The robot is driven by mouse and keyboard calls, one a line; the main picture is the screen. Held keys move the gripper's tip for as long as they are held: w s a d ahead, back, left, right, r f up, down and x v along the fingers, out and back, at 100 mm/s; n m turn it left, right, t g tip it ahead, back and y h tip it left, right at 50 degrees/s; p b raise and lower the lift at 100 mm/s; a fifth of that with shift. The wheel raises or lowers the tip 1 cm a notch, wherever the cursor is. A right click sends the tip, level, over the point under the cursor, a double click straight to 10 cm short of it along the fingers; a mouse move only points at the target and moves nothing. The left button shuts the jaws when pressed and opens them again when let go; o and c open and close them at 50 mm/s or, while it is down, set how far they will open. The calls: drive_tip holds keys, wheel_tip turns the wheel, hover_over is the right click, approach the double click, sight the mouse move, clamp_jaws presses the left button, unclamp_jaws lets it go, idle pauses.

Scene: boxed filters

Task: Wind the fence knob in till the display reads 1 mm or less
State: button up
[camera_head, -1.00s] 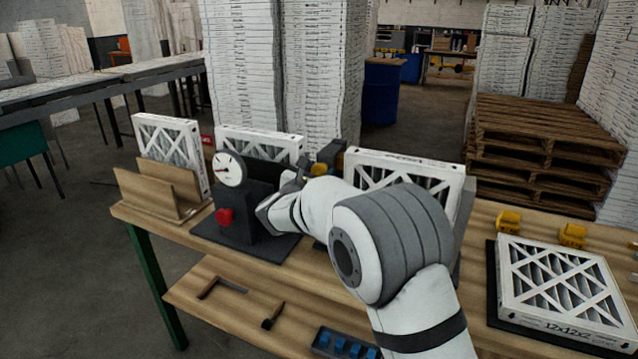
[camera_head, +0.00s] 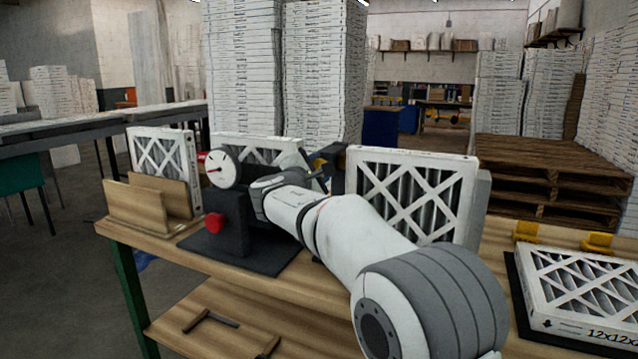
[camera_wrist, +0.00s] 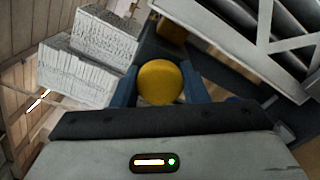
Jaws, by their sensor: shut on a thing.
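The yellow round knob (camera_wrist: 161,82) fills the middle of the wrist view. My gripper (camera_wrist: 160,70) is shut on it, with one dark blue finger on each side. In the head view my wrist reaches to a dark fixture (camera_head: 337,157) between two upright boxed filters; the knob and my fingers are mostly hidden there. A round white dial (camera_head: 224,168) with a needle stands on a dark stand to the left, and its needle points left. Its figures are too small to read. I see no legible millimetre display.
A red button (camera_head: 214,223) is on the dial stand. A large boxed filter (camera_head: 413,193) stands close right of my wrist, another (camera_head: 258,150) behind the dial. A wooden holder (camera_head: 134,207) is at the left. A filter box (camera_head: 585,290) lies at the right.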

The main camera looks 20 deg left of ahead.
drive_tip(key=shift+d+m+b, duration=0.1)
drive_tip(key=shift+m+b, duration=0.35)
drive_tip(key=shift+m, duration=0.05)
drive_tip(key=o, duration=1)
drive_tip(key=shift+c, duration=0.2)
drive_tip(key=s, duration=0.7)
drive_tip(key=shift+s+a+b, duration=0.3)
drive_tip(key=shift+s+b, duration=0.05)
drive_tip(key=shift+b, duration=0.05)
